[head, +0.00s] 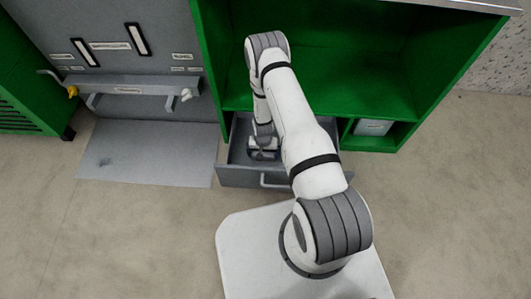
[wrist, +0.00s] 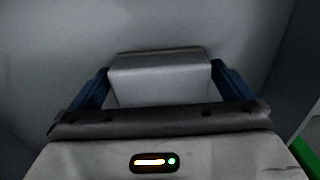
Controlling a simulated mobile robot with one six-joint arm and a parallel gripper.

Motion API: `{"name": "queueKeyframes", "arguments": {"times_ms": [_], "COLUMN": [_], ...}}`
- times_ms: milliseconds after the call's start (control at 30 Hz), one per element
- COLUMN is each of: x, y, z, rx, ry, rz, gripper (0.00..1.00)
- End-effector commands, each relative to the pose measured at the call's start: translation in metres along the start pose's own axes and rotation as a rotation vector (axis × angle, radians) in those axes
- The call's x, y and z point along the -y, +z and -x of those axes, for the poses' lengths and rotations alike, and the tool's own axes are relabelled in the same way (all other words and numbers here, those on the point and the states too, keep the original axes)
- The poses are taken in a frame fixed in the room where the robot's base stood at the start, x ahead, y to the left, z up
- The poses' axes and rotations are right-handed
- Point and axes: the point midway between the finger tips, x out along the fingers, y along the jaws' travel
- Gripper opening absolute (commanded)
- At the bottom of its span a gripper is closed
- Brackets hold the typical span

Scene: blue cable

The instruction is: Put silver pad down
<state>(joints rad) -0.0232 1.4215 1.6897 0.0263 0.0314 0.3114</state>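In the wrist view, a silver-grey block, which looks like the silver pad (wrist: 160,78), sits between the two blue fingers of my gripper (wrist: 160,72). The fingertips meet its left and right sides, so the gripper looks shut on it. A plain grey surface fills the view behind the pad. In the head view, my gripper (head: 262,153) is down inside the open grey drawer (head: 240,178) below the green cabinet. The pad cannot be made out clearly there, and whether it touches the drawer floor cannot be told.
The green cabinet (head: 345,60) stands above and behind the drawer. A small white box (head: 373,127) is in the compartment to the right. At left is a grey panel (head: 125,40) with a bar and yellow knob, above a grey mat (head: 150,155) on the floor.

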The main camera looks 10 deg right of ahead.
Motion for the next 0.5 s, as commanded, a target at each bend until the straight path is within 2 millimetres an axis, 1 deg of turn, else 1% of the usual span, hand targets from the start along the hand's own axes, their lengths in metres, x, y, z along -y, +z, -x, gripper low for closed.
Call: {"name": "queueKeyframes", "arguments": {"times_ms": [167, 267, 367, 500], "x": [0.0, 0.001, 0.001, 0.001], "y": [0.0, 0.0, -0.001, -0.001], "z": [0.002, 0.009, 0.027, 0.059], "rx": [0.0, -0.001, -0.002, -0.002], "ry": [0.0, 0.0, -0.001, 0.0], "rz": [0.0, 0.001, 0.0, 0.0], "gripper": [1.0, 1.0, 1.0, 1.0]}}
